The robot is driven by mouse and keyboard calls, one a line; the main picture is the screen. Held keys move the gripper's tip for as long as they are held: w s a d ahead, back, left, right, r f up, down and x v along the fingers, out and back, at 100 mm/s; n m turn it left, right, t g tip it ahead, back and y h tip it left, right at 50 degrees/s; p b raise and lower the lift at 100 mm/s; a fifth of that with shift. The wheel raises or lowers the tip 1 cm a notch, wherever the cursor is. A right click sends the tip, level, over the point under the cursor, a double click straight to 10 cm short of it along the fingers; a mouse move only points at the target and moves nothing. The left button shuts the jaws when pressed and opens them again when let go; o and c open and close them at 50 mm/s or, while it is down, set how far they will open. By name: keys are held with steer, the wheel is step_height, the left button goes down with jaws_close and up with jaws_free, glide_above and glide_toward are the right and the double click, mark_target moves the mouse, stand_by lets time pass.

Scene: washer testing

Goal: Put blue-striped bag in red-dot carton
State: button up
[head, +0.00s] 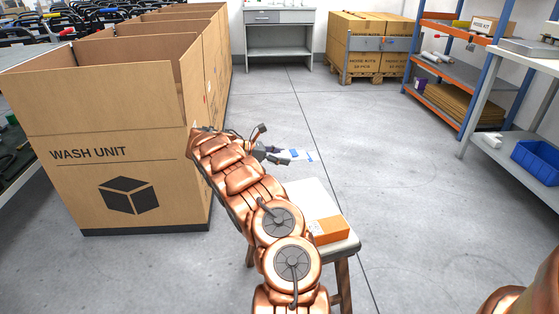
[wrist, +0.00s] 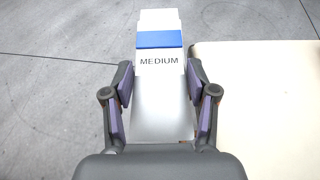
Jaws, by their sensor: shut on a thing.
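The blue-striped bag (wrist: 159,62) is white with a blue band and the word MEDIUM, seen in the wrist view between my fingers. My gripper (wrist: 160,88) is shut on it. In the head view my gripper (head: 272,154) holds the bag (head: 300,156) above the floor, just beyond the far edge of a small stool. Large open brown cartons stand in a row at the left; the nearest reads WASH UNIT (head: 130,170). I cannot clearly make out a red dot on any carton, and their insides are mostly hidden.
The cream stool (head: 305,190) bears an orange box (head: 329,230), partly behind my arm. A blue-and-orange shelf (head: 440,75) and a grey bench with a blue bin (head: 537,160) stand at right. Pallet boxes (head: 365,35) stand at the back. The middle floor is clear.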

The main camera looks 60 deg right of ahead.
steer(key=shift+w+d+r+p, duration=0.1)
steer(key=shift+w+d+p, duration=0.15)
steer(key=shift+d, duration=0.35)
steer(key=shift+w+d+r+p, duration=0.1)
steer(key=shift+w+d, duration=0.1)
steer(key=shift+d, duration=0.45)
steer(key=shift+w+d+r+p, duration=0.1)
steer(key=shift+w+d+p, duration=0.15)
steer(key=shift+d, duration=0.35)
